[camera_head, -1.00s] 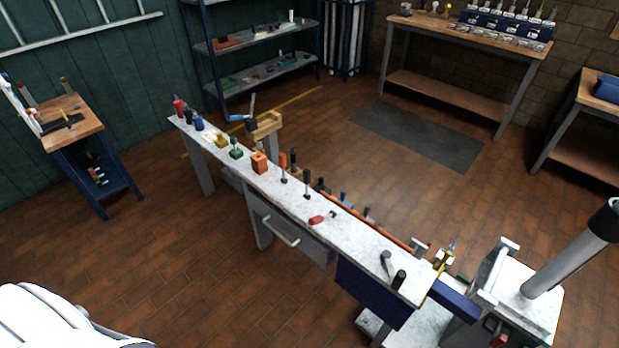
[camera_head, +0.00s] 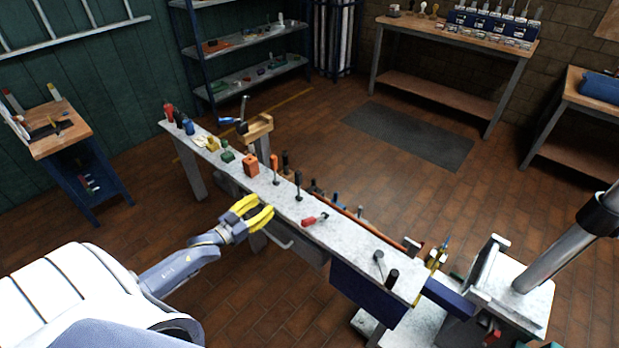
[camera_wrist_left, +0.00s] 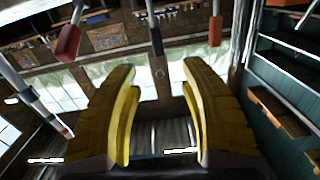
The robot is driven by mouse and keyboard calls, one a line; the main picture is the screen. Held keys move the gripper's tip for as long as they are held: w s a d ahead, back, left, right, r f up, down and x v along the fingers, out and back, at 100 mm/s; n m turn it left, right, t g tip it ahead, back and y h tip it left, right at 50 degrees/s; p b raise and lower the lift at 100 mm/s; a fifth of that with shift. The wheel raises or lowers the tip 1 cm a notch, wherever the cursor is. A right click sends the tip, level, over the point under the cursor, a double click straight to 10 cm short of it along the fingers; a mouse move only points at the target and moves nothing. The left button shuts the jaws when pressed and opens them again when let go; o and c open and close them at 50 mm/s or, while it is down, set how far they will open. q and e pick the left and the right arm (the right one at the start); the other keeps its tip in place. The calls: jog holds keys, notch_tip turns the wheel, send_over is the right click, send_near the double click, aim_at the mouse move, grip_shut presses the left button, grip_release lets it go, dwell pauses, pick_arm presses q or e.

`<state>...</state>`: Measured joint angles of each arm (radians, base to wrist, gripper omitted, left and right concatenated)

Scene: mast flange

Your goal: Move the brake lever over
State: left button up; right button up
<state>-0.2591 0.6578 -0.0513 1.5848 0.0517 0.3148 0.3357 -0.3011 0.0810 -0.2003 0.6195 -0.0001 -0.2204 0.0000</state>
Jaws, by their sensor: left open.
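Several upright levers stand along the long pale bench: one with an orange grip (camera_head: 274,164), one with a black grip (camera_head: 298,184), and a red-gripped lever (camera_head: 315,219) lying nearly flat. I cannot tell which is the brake lever. My left gripper (camera_head: 264,208) has yellow fingers, open and empty, at the near edge of the bench, apart from the levers. In the left wrist view the open fingers (camera_wrist_left: 158,80) frame a dark-gripped lever (camera_wrist_left: 157,42) beyond them. A red grip (camera_wrist_left: 69,42) is to its left and an orange grip (camera_wrist_left: 215,31) to its right. My right gripper is not in view.
The bench top (camera_head: 345,241) also carries an orange block (camera_head: 251,165), a green block (camera_head: 228,156) and small parts at its far left end. A thick grey post (camera_head: 565,245) rises at the right.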

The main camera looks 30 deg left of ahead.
aim_at(296, 179)
pick_arm(q)
jog(key=shift+n, duration=0.4)
jog(key=w+d, duration=0.1)
jog(key=w, duration=0.4)
jog(key=w+d, duration=0.1)
jog(key=w, duration=0.5)
jog(key=w+d+r, duration=0.1)
jog(key=w+d, duration=0.1)
jog(key=w, duration=0.4)
jog(key=shift+o, duration=0.2)
grip_shut()
